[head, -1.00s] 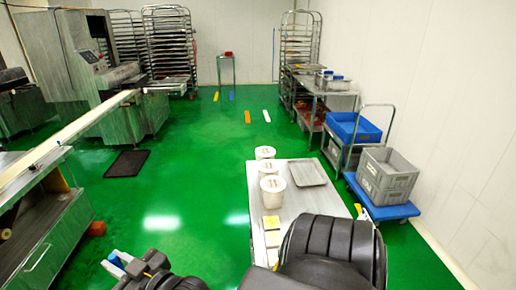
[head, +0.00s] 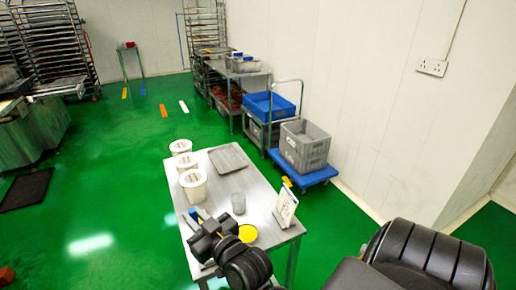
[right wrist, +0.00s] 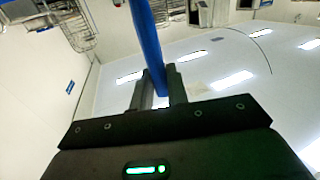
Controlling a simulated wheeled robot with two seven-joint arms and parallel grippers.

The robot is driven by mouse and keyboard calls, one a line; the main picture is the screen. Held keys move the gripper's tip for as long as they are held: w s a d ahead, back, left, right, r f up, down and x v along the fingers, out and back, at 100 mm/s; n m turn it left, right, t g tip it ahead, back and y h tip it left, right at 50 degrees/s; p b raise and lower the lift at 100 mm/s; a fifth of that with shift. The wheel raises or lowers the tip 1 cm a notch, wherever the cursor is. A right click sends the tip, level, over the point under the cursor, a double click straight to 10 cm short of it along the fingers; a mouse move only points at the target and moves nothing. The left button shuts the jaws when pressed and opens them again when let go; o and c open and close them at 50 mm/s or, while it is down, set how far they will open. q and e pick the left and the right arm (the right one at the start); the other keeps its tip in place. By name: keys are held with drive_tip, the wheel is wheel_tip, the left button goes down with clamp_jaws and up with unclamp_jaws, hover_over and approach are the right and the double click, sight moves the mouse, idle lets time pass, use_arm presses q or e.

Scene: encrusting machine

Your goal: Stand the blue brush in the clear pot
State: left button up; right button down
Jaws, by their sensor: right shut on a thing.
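My right gripper (head: 196,219) is at the near left edge of the steel table (head: 222,185) in the head view. It is shut on the blue brush; in the right wrist view the brush's blue handle (right wrist: 146,38) rises from between the two fingers (right wrist: 160,88). Only a small bit of blue shows at the gripper in the head view. The clear pot (head: 238,203) stands upright on the table, to the right of the gripper and apart from it. My left gripper is out of view.
Three white tubs (head: 193,187) stand along the table's left side. A grey tray (head: 228,157) lies at the back. A yellow disc (head: 247,233) and a white sign (head: 285,207) are near the front right. Grey crates (head: 304,147) sit on a blue trolley beyond.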

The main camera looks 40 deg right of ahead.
drive_tip(key=w+d+r+m+h+p, duration=0.1)
drive_tip(key=w+d+p, duration=0.4)
drive_tip(key=d, duration=0.6)
drive_tip(key=w+d+r+m+h+p, duration=0.1)
drive_tip(key=w+d+p, duration=0.5)
drive_tip(key=d, duration=0.6)
drive_tip(key=shift+w+d+r+h+p, duration=0.25)
drive_tip(key=shift+w+r+h+p, duration=0.05)
drive_tip(key=shift+h+p, duration=0.35)
wheel_tip(320, 180, down, 12)
drive_tip(key=b, duration=0.9)
drive_tip(key=shift+b, duration=0.35)
